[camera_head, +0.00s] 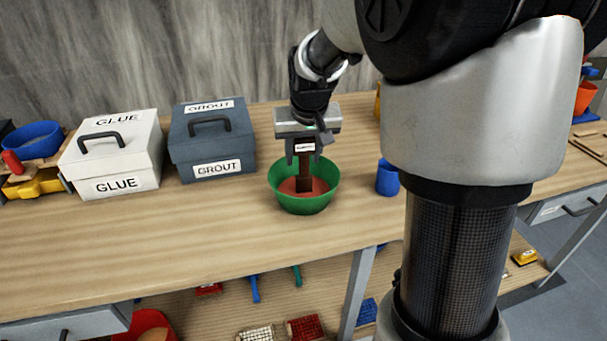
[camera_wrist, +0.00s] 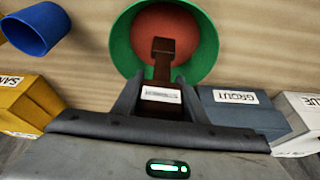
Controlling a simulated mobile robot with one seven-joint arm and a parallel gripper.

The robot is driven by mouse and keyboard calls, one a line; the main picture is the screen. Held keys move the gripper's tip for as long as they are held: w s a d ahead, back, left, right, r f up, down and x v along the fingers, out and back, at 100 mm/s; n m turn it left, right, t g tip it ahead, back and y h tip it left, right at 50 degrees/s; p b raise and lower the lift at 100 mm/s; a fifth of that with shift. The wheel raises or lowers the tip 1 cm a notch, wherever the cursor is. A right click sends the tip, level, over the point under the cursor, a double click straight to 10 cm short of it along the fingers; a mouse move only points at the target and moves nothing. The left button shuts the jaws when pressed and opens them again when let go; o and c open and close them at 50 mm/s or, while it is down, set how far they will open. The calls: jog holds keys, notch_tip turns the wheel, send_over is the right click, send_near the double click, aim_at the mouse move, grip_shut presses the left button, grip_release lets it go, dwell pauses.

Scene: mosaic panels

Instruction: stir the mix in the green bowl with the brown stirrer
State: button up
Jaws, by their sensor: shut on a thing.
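The green bowl (camera_head: 302,206) stands upright on the wooden table, with a reddish-orange mix (camera_head: 320,187) inside. My gripper (camera_head: 305,150) is above the bowl, pointing down and shut on the brown stirrer (camera_head: 304,176). The stirrer's lower end is inside the bowl, at or in the mix; the exact depth cannot be told. In the wrist view the stirrer (camera_wrist: 162,62) reaches from between the fingers (camera_wrist: 160,92) over the mix (camera_wrist: 180,28), within the green bowl's rim (camera_wrist: 122,45). A small white label is on the stirrer near the fingers.
A grey grout box (camera_head: 212,145) and a white glue box (camera_head: 112,160) stand left of the bowl. A blue cup (camera_head: 387,178) stands close on its right. A yellow box (camera_wrist: 25,103) shows in the wrist view. The table front (camera_head: 200,240) is clear.

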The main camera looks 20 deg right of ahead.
notch_tip(320, 180, up, 11)
jog(key=p, duration=0.8)
jog(key=shift+f, duration=0.1)
dwell(0.6)
